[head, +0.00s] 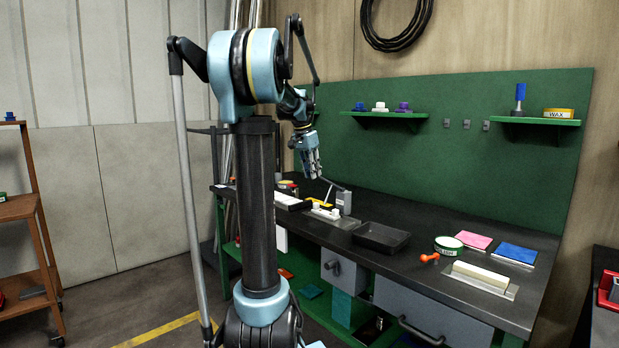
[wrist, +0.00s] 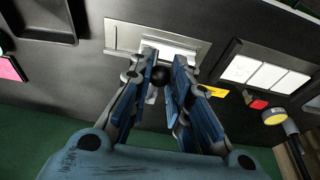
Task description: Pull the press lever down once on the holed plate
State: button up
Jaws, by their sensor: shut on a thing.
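My gripper (head: 313,174) reaches down over the back left of the dark bench. A pale metal plate (wrist: 122,36) lies under the press, partly hidden by my fingers. It also shows beside the press in the head view (head: 343,223). Its holes cannot be made out.
A black tray (head: 381,238) stands right of the press. White blocks (wrist: 268,73) lie to the other side. Further right are a green-labelled tin (head: 448,245), an orange-handled tool (head: 430,258), and pink and blue pads. A green back panel with shelves rises behind the bench.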

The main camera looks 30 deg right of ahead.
jog(key=shift+w+a, duration=0.1)
jog(key=shift+w+d+r, duration=0.2)
jog(key=shift+d+r, duration=0.45)
jog(key=shift+r, duration=0.2)
jog(key=shift+w+d+r, duration=0.15)
jog(key=shift+d+r, duration=0.5)
jog(key=shift+r, duration=0.2)
jog(key=shift+w+d+r, duration=0.2)
jog(key=shift+d+r, duration=0.45)
jog(key=shift+r, duration=0.2)
jog(key=o, duration=0.9)
jog(key=shift+o, duration=0.2)
jog(key=shift+s, duration=0.1)
jog(key=shift+r, duration=0.1)
jog(key=v, duration=1.1)
jog(key=shift+a+r, duration=0.2)
jog(key=shift+r, duration=0.1)
